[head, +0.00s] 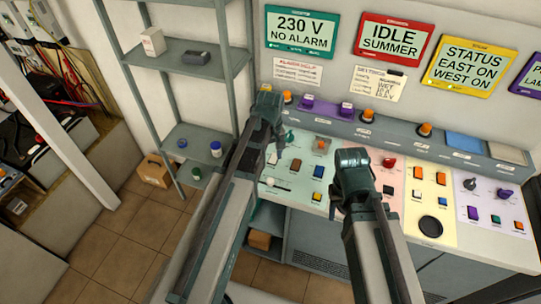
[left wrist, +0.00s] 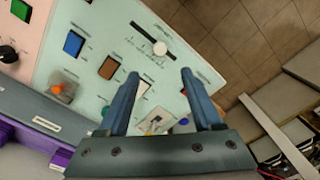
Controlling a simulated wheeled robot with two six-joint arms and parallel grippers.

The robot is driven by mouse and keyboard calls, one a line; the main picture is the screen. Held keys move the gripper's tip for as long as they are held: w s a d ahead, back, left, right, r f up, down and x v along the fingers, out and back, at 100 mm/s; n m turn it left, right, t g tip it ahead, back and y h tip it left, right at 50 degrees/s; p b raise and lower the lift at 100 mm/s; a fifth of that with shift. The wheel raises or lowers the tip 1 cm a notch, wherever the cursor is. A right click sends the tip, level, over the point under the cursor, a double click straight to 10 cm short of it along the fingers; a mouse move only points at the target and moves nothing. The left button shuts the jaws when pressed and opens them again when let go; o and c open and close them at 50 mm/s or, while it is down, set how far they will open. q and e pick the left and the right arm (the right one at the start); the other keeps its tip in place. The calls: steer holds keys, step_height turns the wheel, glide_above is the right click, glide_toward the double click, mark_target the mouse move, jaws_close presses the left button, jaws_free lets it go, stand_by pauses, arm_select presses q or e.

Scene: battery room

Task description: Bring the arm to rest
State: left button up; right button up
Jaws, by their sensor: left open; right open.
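My left gripper (head: 266,106) is at the left end of the control console (head: 455,243), near its raised back ledge (head: 400,140). In the left wrist view its two fingers (left wrist: 160,73) are spread apart with nothing between them, over the pale green panel section (left wrist: 90,18). That section carries a slider (left wrist: 160,47), a brown switch (left wrist: 109,68) and a blue switch (left wrist: 74,43). My right gripper (head: 352,160) is over the middle of the console; its fingers are hard to make out from this angle and no held object shows. My forearms hide parts of the console.
Signs hang above the console, including a green one (head: 301,29) and a red one (head: 393,40). A grey shelf (head: 185,65) with small boxes and jars stands to the left. A cardboard box (head: 154,171) sits on the tiled floor. Tiled floor at lower left is clear.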

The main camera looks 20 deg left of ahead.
arm_select(q)
steer(key=shift+r, duration=0.4)
arm_select(e)
steer(key=shift+r, duration=0.4)
